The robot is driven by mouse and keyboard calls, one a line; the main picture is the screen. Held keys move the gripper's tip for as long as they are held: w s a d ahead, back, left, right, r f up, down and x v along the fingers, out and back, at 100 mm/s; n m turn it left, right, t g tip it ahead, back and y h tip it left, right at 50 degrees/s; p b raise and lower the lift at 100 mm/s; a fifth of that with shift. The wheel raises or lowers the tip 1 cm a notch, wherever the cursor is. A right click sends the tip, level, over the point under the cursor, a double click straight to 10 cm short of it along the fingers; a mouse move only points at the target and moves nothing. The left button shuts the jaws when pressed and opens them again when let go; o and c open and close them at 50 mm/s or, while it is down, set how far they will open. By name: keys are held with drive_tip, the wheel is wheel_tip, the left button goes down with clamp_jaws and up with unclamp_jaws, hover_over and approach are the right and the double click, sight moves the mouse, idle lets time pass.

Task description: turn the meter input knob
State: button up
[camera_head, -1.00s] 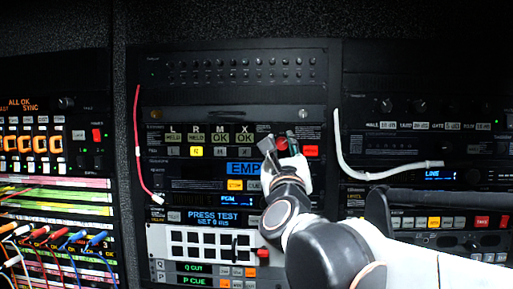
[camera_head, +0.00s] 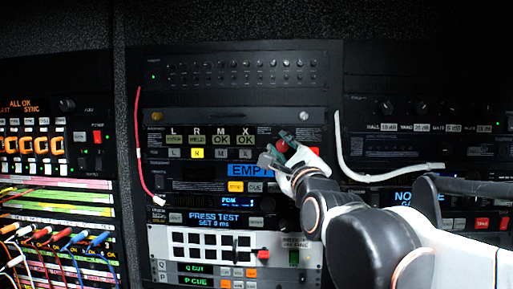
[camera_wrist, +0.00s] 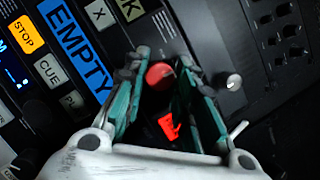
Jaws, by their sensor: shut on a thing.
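The knob between my fingers is a round red knob (camera_head: 282,146) on the right of the black panel labelled L, R, M and X (camera_head: 210,140). The red knob also shows in the wrist view (camera_wrist: 160,75). I cannot read a label at it. My gripper (camera_head: 276,152) reaches in from the lower right, tilted, with one finger on each side of the knob. The gripper hides part of the panel to the right of the knob.
A red lit button (camera_wrist: 170,126) lies close by the knob, between the fingers in the wrist view. A blue EMPTY display (camera_head: 246,170) is below left. A white cable (camera_head: 385,175) hangs at right and a red cable (camera_head: 139,145) at left.

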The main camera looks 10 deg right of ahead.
drive_tip(key=shift+n, duration=0.7)
drive_tip(key=shift+n+g+y, duration=0.3)
drive_tip(key=shift+y, duration=0.1)
drive_tip(key=shift+r, duration=0.1)
drive_tip(key=o, duration=1.1)
drive_tip(key=shift+c, duration=0.2)
drive_tip(key=shift+s, duration=0.1)
drive_tip(key=v, duration=1.2)
